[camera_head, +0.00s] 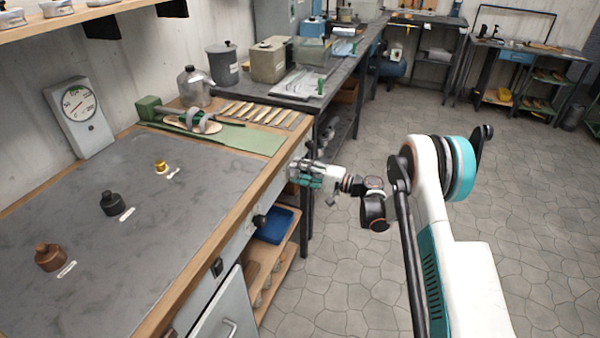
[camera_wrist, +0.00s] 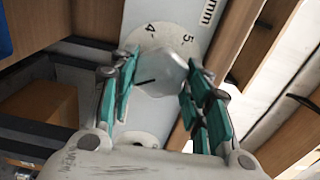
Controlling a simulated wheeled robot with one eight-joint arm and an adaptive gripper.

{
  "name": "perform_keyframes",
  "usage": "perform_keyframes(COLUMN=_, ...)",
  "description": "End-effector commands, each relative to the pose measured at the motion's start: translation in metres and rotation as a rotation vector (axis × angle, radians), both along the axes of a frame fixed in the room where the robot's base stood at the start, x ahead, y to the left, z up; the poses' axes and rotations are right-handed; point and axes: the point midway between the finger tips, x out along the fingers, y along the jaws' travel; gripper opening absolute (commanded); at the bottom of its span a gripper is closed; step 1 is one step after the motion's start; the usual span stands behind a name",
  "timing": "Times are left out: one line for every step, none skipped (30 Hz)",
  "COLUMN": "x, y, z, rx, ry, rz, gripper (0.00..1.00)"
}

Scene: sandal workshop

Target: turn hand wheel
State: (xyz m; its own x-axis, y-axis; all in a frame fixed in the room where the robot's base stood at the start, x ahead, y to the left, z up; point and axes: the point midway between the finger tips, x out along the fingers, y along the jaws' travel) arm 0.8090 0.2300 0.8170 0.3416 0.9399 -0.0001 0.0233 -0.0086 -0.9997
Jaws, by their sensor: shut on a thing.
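A pale faceted knob, which appears to be the hand wheel (camera_wrist: 165,75), has a black pointer line and sits on a white round dial marked 4 and 5 (camera_wrist: 150,32). My gripper (camera_wrist: 158,82) is shut on this knob, with one teal finger on each side of it. In the head view my gripper (camera_head: 304,173) is at the front edge of the workbench (camera_head: 150,230), near its right end. The knob is hidden there. The pointer lies to the left of the knob's middle in the wrist view.
A black knob (camera_head: 260,221) is on the bench front, left of my gripper. A blue tray (camera_head: 271,225) lies on a shelf below. A gauge (camera_head: 80,112), brown (camera_head: 50,258), black (camera_head: 113,204) and brass (camera_head: 161,167) pieces stand on the bench. The floor (camera_head: 330,280) beside it is clear.

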Motion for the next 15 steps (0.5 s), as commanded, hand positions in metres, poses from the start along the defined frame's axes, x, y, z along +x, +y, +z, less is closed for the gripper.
perform_keyframes(x=0.0003, y=-0.0003, z=0.0003, rx=-0.014, ry=-0.039, rz=-0.001, gripper=0.20)
perform_keyframes(x=0.0002, y=-0.0003, z=0.0004, rx=-0.024, ry=-0.066, rz=-0.001, gripper=0.20)
perform_keyframes(x=0.0002, y=-0.0003, z=0.0005, rx=-0.037, ry=-0.102, rz=-0.001, gripper=0.20)
perform_keyframes(x=0.0002, y=-0.0003, z=0.0005, rx=-0.047, ry=-0.129, rz=-0.001, gripper=0.20)
perform_keyframes(x=0.0001, y=-0.0003, z=0.0006, rx=-0.056, ry=-0.155, rz=-0.001, gripper=0.20)
perform_keyframes(x=0.0001, y=-0.0003, z=0.0007, rx=-0.069, ry=-0.191, rz=-0.001, gripper=0.20)
perform_keyframes(x=0.0000, y=-0.0002, z=0.0008, rx=-0.079, ry=-0.217, rz=-0.001, gripper=0.20)
perform_keyframes(x=0.0000, y=-0.0002, z=0.0008, rx=-0.089, ry=-0.244, rz=-0.001, gripper=0.20)
perform_keyframes(x=0.0000, y=-0.0002, z=0.0009, rx=-0.102, ry=-0.280, rz=-0.001, gripper=0.20)
perform_keyframes(x=-0.0001, y=-0.0002, z=0.0010, rx=-0.111, ry=-0.306, rz=-0.001, gripper=0.20)
perform_keyframes(x=-0.0001, y=-0.0002, z=0.0010, rx=-0.121, ry=-0.334, rz=-0.001, gripper=0.20)
perform_keyframes(x=-0.0002, y=-0.0001, z=0.0011, rx=-0.134, ry=-0.369, rz=0.000, gripper=0.20)
perform_keyframes(x=-0.0003, y=-0.0001, z=0.0011, rx=-0.144, ry=-0.396, rz=0.000, gripper=0.20)
perform_keyframes(x=-0.0003, y=-0.0001, z=0.0012, rx=-0.154, ry=-0.423, rz=0.000, gripper=0.20)
perform_keyframes(x=-0.0004, y=-0.0001, z=0.0013, rx=-0.167, ry=-0.459, rz=0.000, gripper=0.20)
